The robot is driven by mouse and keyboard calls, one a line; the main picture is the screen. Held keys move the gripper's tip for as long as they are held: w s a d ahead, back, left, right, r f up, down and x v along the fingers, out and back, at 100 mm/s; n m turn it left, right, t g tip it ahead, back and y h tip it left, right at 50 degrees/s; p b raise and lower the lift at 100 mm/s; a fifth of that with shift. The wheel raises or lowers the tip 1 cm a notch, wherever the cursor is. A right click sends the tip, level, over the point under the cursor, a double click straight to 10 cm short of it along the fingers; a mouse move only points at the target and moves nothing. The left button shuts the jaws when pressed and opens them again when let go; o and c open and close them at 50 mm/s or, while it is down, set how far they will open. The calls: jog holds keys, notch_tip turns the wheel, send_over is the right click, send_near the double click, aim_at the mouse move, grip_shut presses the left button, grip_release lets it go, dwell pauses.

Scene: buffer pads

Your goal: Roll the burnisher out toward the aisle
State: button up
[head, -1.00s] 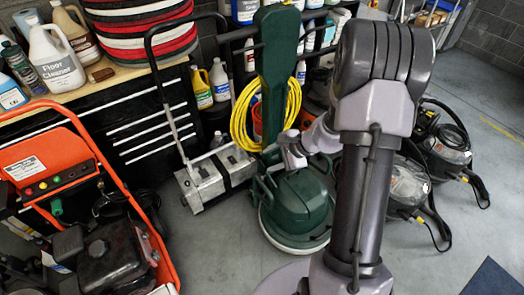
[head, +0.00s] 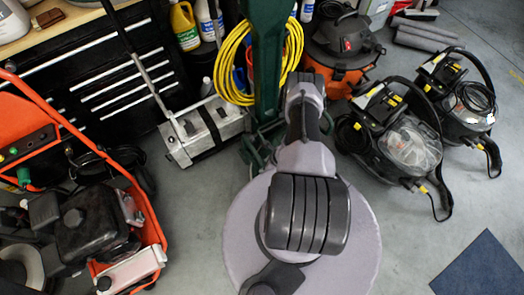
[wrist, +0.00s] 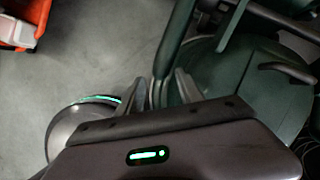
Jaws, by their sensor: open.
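The burnisher is a green upright machine; its tall handle column (head: 268,60) shows in the head view with a yellow cable (head: 234,62) looped beside it. My arm hides most of its round base there. In the wrist view its green body (wrist: 235,85) fills the right side. My gripper (wrist: 163,90) is open, its two fingers on either side of a dark green tube of the burnisher. I cannot tell whether they touch it. My gripper is hidden behind my own arm in the head view.
A grey floor machine (head: 203,130) stands left of the burnisher, before a black drawer cabinet (head: 75,65). An orange machine (head: 100,215) is at left. An orange-black vacuum (head: 342,48) and black machines (head: 395,140) stand at right. Grey floor near the blue mat (head: 482,268) is clear.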

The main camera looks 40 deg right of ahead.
jog(key=b+x, duration=0.1)
jog(key=x, duration=0.3)
jog(key=shift+w+f+b, duration=0.25)
jog(key=shift+f+b, duration=0.05)
jog(key=shift+b, duration=0.1)
grip_shut()
jog(key=shift+s+a, duration=0.1)
jog(key=shift+a, duration=0.05)
dwell(0.9)
